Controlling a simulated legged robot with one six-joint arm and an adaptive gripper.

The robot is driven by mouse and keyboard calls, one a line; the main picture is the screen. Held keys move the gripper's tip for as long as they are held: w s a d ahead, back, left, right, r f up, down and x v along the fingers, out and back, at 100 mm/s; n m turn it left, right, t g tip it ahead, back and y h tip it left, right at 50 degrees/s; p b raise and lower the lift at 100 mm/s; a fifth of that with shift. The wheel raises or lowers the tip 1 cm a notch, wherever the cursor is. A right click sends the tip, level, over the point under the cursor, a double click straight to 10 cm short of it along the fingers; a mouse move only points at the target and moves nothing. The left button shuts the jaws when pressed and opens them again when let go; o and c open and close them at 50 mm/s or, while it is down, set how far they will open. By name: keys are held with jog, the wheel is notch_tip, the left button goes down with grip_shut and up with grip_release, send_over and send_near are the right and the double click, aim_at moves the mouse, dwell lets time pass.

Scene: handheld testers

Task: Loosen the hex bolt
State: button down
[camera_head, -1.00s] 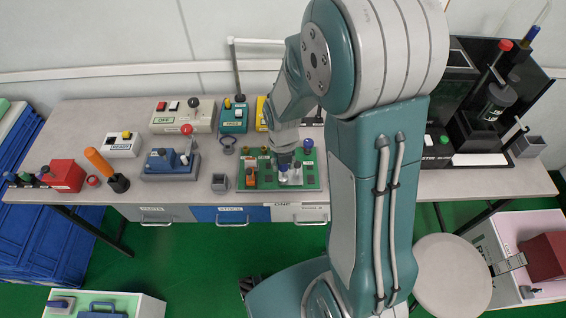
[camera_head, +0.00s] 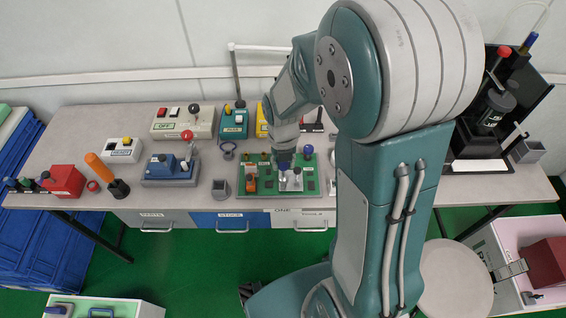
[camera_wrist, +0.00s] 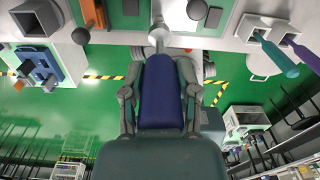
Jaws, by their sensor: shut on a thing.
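In the wrist view my gripper (camera_wrist: 160,97) is shut on a dark blue handle (camera_wrist: 161,88), with one finger on each side. A pale, narrow end (camera_wrist: 160,40) shows beyond the handle, by a grey plate at the top edge. In the head view my gripper (camera_head: 285,157) points down over the green board (camera_head: 262,190) on the bench. A small grey plate (camera_head: 291,184) on that board lies just below it. I cannot make out the hex bolt clearly, or whether the tool touches it.
An orange part (camera_head: 251,184) is left of the grey plate and a blue ball knob (camera_head: 308,150) is at the board's back right. A black stand (camera_head: 480,140) is at the right.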

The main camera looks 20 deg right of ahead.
aim_at(283, 177)
jog(key=m, duration=0.6)
jog(key=shift+r+m, duration=0.4)
jog(key=m, duration=0.6)
jog(key=shift+w+r, duration=0.1)
jog(key=shift+r, duration=0.2)
jog(key=m, duration=0.6)
jog(key=shift+r+m, duration=0.3)
jog(key=shift+r, duration=0.05)
jog(key=m, duration=0.6)
jog(key=shift+r+m, duration=0.3)
jog(key=shift+m, duration=0.1)
jog(key=shift+f, duration=0.1)
jog(key=shift+f, duration=2.05)
jog(key=shift+f, duration=1)
